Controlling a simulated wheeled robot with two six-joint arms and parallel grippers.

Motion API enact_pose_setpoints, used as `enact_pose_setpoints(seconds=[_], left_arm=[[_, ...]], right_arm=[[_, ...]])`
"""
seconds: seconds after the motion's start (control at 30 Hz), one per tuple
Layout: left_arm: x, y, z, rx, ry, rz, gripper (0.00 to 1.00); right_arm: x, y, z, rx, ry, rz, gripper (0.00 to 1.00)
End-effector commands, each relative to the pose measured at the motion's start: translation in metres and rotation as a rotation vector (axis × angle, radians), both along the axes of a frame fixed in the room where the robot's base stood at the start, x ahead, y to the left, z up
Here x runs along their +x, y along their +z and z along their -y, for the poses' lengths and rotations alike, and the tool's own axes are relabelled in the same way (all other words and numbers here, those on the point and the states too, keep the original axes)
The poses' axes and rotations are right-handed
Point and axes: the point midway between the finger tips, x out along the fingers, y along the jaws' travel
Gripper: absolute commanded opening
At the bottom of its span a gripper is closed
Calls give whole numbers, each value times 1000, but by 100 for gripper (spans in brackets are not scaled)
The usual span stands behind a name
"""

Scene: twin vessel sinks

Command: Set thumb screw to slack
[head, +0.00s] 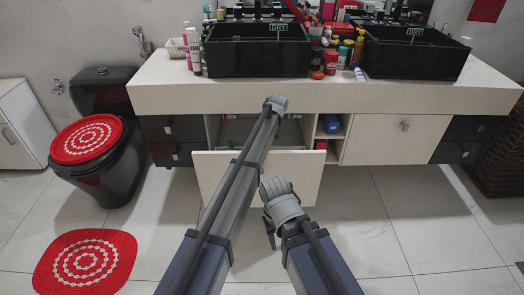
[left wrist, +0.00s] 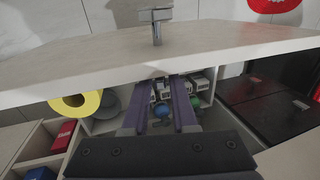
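No part is clearly recognisable as a thumb screw. A T-shaped metal fitting (left wrist: 156,20) stands out from the pale board in the left wrist view, and I cannot tell whether it is the screw. My left gripper (head: 277,104) reaches to the vanity's front edge, over the open compartment. In the left wrist view its two fingers (left wrist: 167,108) are apart, and a blue ball-like item (left wrist: 163,110) shows between them, with no visible grip on it. My right gripper (head: 280,200) hangs in front of the pale lower panel (head: 310,178), and its fingers are not clear.
The pale counter (head: 180,88) carries two black sinks (head: 240,60) with bottles (head: 330,62) between them. A yellow ring-shaped item (left wrist: 77,103) and a red box (left wrist: 66,134) show near the compartment. A toilet (head: 110,185) stands left.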

Motion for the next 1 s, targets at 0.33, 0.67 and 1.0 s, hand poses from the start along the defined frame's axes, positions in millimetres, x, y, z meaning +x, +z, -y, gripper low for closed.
enact_pose_setpoints(seconds=[0.33, 0.67, 1.0], left_arm=[[0, 0, 0, 0, 0, 0, 45], [0, 15, 3, 0, 0, 0, 45], [0, 59, 13, 0, -1, 0, 45]], right_arm=[[0, 0, 0, 0, 0, 0, 50], [0, 15, 0, 2, -1, -1, 50], [-1, 58, -1, 8, -2, -2, 50]])
